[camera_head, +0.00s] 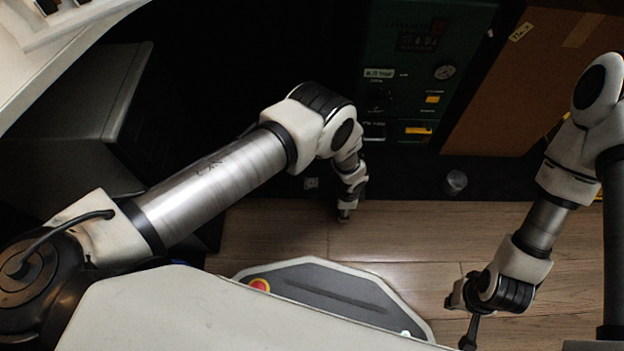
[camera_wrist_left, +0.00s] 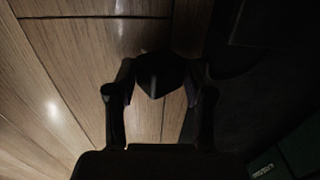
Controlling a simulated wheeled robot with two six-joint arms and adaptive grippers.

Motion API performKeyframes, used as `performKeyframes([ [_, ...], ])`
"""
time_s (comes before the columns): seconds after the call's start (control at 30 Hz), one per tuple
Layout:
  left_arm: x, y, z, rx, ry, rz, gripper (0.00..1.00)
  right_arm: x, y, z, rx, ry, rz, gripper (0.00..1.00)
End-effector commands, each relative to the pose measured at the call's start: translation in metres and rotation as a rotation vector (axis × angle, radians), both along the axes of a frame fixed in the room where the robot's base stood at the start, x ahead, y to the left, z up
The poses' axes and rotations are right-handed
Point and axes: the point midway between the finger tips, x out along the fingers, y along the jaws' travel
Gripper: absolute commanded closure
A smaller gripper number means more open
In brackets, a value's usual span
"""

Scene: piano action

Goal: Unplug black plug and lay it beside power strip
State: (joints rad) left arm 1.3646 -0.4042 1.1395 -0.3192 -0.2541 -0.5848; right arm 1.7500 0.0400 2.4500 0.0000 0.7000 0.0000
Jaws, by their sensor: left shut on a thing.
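My left gripper (camera_head: 344,214) is low over the edge where the wooden floor meets a dark strip. In the left wrist view its two fingers (camera_wrist_left: 159,88) are closed on a dark, pointed object, which I take to be the black plug (camera_wrist_left: 158,75). In the head view the plug is too small and dark to make out. I cannot clearly pick out the power strip. A small pale socket-like piece (camera_head: 311,184) shows on the dark area left of the gripper. My right gripper (camera_head: 468,338) hangs at the lower right, apart from these things; its fingers are unclear.
A green machine (camera_head: 405,100) with a gauge stands at the back. A brown panel (camera_head: 525,80) is to its right. A small metal cylinder (camera_head: 456,182) stands on the dark strip. A grey box (camera_head: 70,110) is at left. The wooden floor (camera_head: 400,235) is clear.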

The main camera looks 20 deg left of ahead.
Motion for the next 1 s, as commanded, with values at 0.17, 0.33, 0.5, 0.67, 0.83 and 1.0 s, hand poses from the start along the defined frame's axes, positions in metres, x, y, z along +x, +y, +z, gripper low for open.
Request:
performKeyframes([
  [0.17, 0.0, 0.0, 0.0, -0.001, -0.001, 0.0, 1.0, 0.0, 0.0, 0.0, 0.0, 0.0, 0.0, 1.0],
  [0.33, 0.0, 0.0, 0.0, -0.001, -0.001, 0.0, 0.23, 0.0, 0.0, 0.0, 0.0, 0.0, 0.0, 1.0],
  [0.5, 0.0, 0.0, 0.0, 0.0, -0.001, 0.0, 0.19, 0.0, 0.0, 0.0, 0.0, 0.0, 0.0, 1.0],
  [0.67, 0.0, 0.0, 0.001, 0.0, 0.0, 0.0, 0.19, 0.0, 0.0, 0.001, 0.0, 0.0, 0.0, 1.0],
  [0.83, 0.0, 0.0, 0.02, 0.0, -0.001, 0.0, 0.19, 0.0, 0.0, 0.021, 0.0, 0.0, 0.0, 1.0],
  [1.0, 0.0, 0.0, 0.054, 0.0, 0.0, 0.0, 0.19, 0.0, 0.0, 0.055, 0.0, 0.0, 0.0, 1.0],
])
